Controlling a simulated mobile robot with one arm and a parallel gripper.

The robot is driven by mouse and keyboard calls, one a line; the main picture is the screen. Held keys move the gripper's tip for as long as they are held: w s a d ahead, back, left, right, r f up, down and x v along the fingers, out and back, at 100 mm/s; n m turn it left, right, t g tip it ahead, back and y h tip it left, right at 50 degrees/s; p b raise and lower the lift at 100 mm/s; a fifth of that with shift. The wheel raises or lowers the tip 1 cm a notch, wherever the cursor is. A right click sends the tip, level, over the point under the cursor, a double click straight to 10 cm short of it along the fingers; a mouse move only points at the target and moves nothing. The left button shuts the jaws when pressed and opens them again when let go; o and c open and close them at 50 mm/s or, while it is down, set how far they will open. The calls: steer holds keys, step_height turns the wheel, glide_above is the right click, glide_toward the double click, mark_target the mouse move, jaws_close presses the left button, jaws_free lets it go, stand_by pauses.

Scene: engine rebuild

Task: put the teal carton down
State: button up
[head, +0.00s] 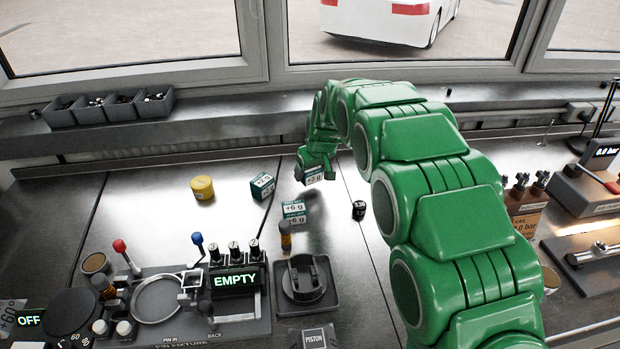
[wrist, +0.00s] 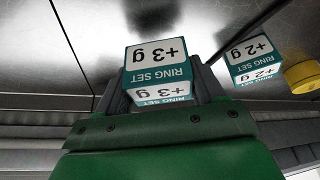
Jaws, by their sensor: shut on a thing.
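My gripper (head: 312,170) is shut on a teal and white carton (head: 314,177) marked "+3 g". In the wrist view the same carton (wrist: 158,70) reads "RING SET" and sits between the two dark fingers (wrist: 160,82). In the head view the gripper hangs over the back middle of the steel bench (head: 150,230). I cannot tell whether the carton's underside touches the bench. A second teal and white carton (head: 263,185), marked "+2 g" in the wrist view (wrist: 252,58), stands to the left, apart from the held one. A third such carton (head: 293,210) stands nearer the front.
A yellow tub (head: 203,187) stands left of the cartons. A small black object (head: 359,210) lies to the right. A fixture with an "EMPTY" display (head: 236,281) and a black piston stand (head: 306,287) fill the front. Grey bins (head: 110,106) sit on the sill.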

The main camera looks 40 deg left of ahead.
mark_target(310, 178)
steer(key=shift+f, duration=1.6)
steer(key=shift+f, duration=0.15)
steer(key=o, duration=1)
steer(key=shift+o, duration=0.2)
steer(key=v, duration=1.2)
